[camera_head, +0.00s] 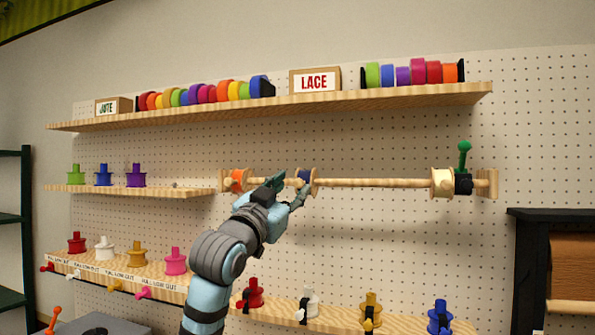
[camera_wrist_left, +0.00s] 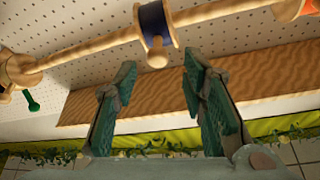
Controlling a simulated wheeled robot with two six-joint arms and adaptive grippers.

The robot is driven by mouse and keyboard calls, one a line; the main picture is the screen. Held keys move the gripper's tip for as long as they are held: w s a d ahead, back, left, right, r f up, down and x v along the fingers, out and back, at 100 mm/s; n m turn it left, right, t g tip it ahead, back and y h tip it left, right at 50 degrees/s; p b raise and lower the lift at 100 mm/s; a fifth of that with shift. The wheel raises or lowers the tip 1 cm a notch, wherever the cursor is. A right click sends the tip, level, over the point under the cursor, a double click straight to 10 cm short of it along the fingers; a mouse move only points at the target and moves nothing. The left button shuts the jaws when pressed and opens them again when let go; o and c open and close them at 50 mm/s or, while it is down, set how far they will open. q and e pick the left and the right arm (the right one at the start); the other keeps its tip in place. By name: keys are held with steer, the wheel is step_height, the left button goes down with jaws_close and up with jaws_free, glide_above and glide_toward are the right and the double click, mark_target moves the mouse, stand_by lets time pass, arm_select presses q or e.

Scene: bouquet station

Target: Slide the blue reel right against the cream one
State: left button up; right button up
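A wooden rod runs along the pegboard wall. The blue reel (camera_head: 304,175), with pale wooden flanges, is on its left half, well apart from the cream reel (camera_head: 442,182) near the right end. My left gripper (camera_head: 289,189) is at the blue reel and partly covers it. In the left wrist view the gripper (camera_wrist_left: 158,72) is open and empty. The blue reel (camera_wrist_left: 155,19) is just beyond the fingertips, roughly centred between them, with a round-ended peg pointing toward them. The cream reel (camera_wrist_left: 18,70) is at that view's left edge. My right gripper is not in view.
An orange reel (camera_head: 236,181) is at the rod's left end. A black collar (camera_head: 463,185) with a green handle (camera_head: 464,150) sits right of the cream reel. The bare rod (camera_head: 370,183) between blue and cream is clear. Shelves with spools are above and below.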

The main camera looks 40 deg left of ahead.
mark_target(297, 183)
arm_select(q)
steer(key=x, duration=0.4)
steer(key=shift+w+d+f+p, duration=0.15)
steer(key=shift+f+p, duration=0.1)
steer(key=shift+p, duration=0.15)
steer(key=shift+s+r, duration=0.1)
steer(key=shift+s, duration=0.2)
steer(key=shift+w, duration=0.1)
jaws_close()
